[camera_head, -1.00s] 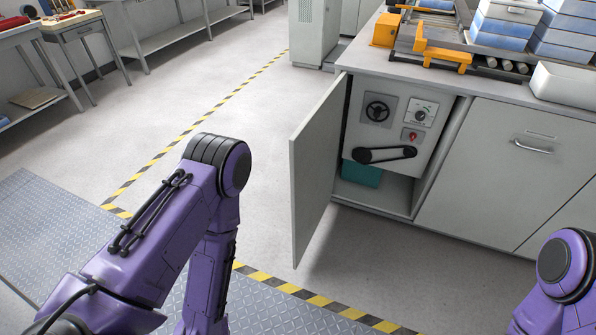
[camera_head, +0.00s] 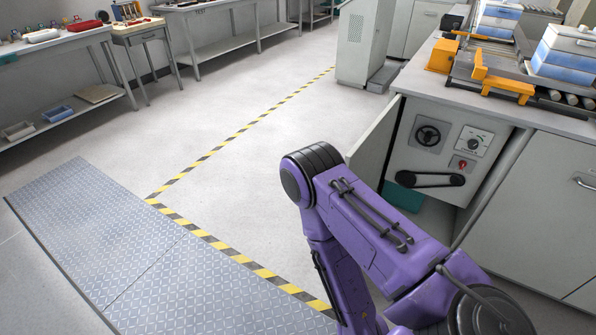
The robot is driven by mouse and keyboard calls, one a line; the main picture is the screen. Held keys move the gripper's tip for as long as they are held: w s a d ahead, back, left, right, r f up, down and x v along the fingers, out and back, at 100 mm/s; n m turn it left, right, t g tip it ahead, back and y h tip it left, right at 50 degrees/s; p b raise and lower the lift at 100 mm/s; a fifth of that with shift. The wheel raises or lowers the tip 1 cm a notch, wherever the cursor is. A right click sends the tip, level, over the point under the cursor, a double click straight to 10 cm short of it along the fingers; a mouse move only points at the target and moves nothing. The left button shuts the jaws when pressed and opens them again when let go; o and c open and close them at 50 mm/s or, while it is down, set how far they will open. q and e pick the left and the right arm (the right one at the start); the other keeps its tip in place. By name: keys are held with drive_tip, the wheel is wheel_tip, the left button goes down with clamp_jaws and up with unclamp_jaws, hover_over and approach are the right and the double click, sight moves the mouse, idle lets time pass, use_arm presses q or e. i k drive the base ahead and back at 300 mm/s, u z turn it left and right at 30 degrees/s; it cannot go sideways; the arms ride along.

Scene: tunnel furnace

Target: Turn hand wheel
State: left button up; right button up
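The hand wheel (camera_head: 428,135) is a small dark wheel on a square grey plate. It sits at the upper left of the control panel (camera_head: 455,152) inside an open cabinet, right of centre. The open cabinet door (camera_head: 375,142) is on the left of the opening. Neither gripper is in view. The wheel is unobstructed, and nothing touches it.
A knob (camera_head: 474,140), a red switch (camera_head: 462,165) and a black belt cover (camera_head: 430,179) share the panel. The counter (camera_head: 425,75) above holds orange fixtures and blue-white boxes. The floor (camera_head: 240,120) left of the cabinet is clear. Workbenches (camera_head: 65,45) stand at the back left.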

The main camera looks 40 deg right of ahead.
sight(428, 135)
drive_tip(key=u, duration=0.2)
drive_tip(key=i, duration=1.65)
drive_tip(key=z, duration=2.95)
